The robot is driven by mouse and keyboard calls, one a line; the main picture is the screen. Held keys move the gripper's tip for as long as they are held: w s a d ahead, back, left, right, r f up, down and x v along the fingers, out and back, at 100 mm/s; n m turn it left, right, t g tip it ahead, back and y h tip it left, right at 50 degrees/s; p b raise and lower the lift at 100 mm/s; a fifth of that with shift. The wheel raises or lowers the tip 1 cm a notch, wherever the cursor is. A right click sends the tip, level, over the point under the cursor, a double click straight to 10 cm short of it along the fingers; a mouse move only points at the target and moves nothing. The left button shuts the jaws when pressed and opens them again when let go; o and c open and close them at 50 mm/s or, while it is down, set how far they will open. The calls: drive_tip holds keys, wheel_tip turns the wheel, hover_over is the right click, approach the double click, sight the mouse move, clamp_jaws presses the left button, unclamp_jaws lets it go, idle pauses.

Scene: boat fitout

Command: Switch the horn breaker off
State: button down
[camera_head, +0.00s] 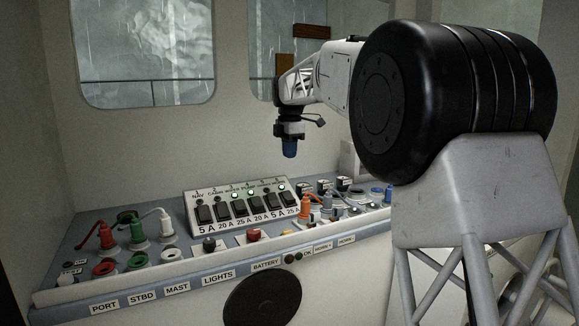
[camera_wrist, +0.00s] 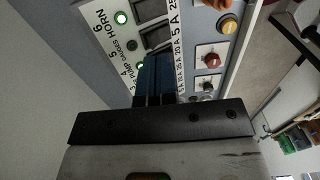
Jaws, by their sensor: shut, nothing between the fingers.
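The breaker panel (camera_head: 190,200) is a sloped white box with a row of dark rocker switches, green lights and amp labels. The horn breaker (camera_head: 287,199) is the rightmost switch, and the light above it is lit green. In the wrist view the horn breaker (camera_wrist: 147,9) is at the top, beside the number 6, the word HORN and a lit green light (camera_wrist: 121,18). My gripper (camera_head: 290,153) is shut and empty, pointing down above the panel's right part, clear of it. In the wrist view its blue fingers (camera_wrist: 154,72) hide part of the middle breakers.
Orange and blue plugs (camera_head: 305,207) stand to the right. Cabled red, green and white plugs (camera_head: 107,236) stand at the left. Space above the panel is free.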

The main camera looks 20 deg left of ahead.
sight(287, 196)
wheel_tip(287, 196, down, 14)
drive_tip(key=shift+r, duration=0.25)
idle(0.5)
drive_tip(key=shift+f, duration=0.1)
drive_tip(key=shift+s+d+f+t+y, duration=0.1)
drive_tip(key=shift+f+t+y, duration=0.15)
drive_tip(key=shift+t+y, duration=0.15)
drive_tip(key=shift+w+a, duration=0.2)
drive_tip(key=shift+w, duration=0.05)
idle(0.3)
drive_tip(key=shift+w+a+r, duration=0.2)
drive_tip(key=shift+w+a, duration=0.15)
drive_tip(key=shift+a, duration=0.05)
drive_tip(key=shift+r, duration=0.1)
idle(0.3)
